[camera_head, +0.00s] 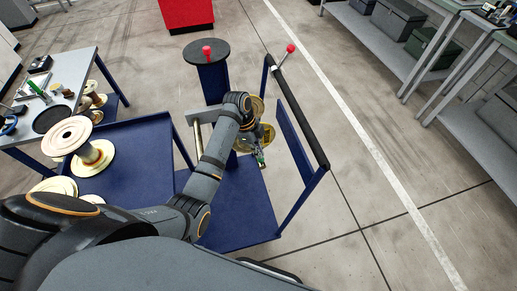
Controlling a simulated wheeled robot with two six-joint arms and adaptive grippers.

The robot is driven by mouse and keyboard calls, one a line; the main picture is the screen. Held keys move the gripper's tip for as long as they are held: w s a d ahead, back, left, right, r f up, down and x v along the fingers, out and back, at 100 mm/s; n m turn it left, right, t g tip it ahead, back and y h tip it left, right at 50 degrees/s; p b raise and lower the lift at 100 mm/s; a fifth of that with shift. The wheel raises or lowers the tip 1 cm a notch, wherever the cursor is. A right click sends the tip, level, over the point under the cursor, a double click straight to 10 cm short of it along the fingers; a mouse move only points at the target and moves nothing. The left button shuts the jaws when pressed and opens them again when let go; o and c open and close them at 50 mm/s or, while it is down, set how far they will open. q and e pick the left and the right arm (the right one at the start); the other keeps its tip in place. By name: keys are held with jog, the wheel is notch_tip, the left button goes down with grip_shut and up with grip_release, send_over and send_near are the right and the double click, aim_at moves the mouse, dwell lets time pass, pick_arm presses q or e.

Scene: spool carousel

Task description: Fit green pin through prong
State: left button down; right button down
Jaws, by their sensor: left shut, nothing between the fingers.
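My left arm reaches from the lower left over a blue cart (235,215). My left gripper (261,163) is small and partly hidden by its own wrist; it is shut and holds nothing. A small green piece (261,158) shows right at its fingertips; I take it for the green pin, but cannot tell whether it passes through a prong. A yellowish spool (268,138) is just behind the gripper, partly covered by the arm. A pale bar (197,136), possibly a prong, stands left of the arm. My right gripper is not in view.
A blue post with a dark round top and red knob (207,52) stands behind. The cart's dark handle rail (300,115) runs along its right. Floor at right is clear.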

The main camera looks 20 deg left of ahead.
pick_arm(q)
jog(key=shift+r+p, duration=0.7)
jog(key=shift+r, duration=0.2)
jog(key=v, duration=0.7)
jog(key=shift+r, duration=0.25)
jog(key=shift+a, duration=0.1)
